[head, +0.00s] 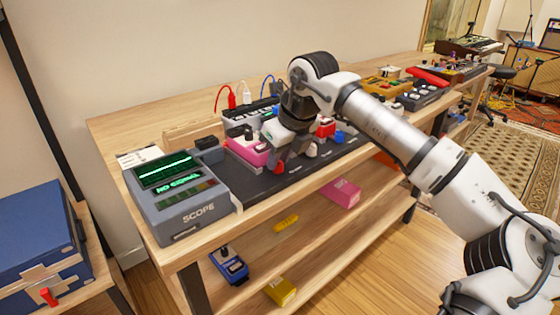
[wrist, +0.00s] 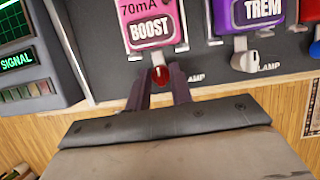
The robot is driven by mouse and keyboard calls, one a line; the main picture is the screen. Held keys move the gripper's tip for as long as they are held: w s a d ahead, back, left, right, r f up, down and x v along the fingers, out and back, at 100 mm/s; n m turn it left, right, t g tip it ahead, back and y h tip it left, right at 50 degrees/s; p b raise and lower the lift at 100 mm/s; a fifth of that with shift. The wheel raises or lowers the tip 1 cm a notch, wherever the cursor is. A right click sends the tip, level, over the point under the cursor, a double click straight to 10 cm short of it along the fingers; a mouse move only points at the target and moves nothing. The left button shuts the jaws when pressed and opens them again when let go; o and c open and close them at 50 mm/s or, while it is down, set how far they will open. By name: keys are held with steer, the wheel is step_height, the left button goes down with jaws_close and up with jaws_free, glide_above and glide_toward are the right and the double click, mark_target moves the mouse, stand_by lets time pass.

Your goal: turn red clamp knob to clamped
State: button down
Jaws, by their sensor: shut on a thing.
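The red clamp knob (wrist: 160,76) sits on the dark pedalboard just below the pink BOOST pedal (wrist: 148,25) in the wrist view. My gripper (wrist: 160,84) has its two dark fingers on either side of the knob and is shut on it. In the head view my gripper (head: 279,160) reaches down to the board's front edge in front of the pink pedal (head: 247,150). A small red part shows by the fingertips there. The knob's exact turn is hard to tell, as the fingers cover its sides.
A grey SCOPE box (head: 182,195) reading NO SIGNAL stands left of the board. A purple TREM pedal (wrist: 262,14) with a white knob (wrist: 245,61) below it is to the right. Several loose pedals lie on the lower shelf (head: 320,225). A blue case (head: 40,240) is at far left.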

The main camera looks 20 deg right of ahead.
steer(key=shift+m, duration=0.3)
steer(key=c, duration=1.5)
jaws_free()
steer(key=shift+c, duration=0.2)
steer(key=shift+r, duration=0.1)
steer(key=p+v, duration=0.1)
steer(key=v, duration=1.2)
steer(key=shift+s+r, duration=0.25)
steer(key=shift+r, duration=0.05)
steer(key=shift+a, duration=0.15)
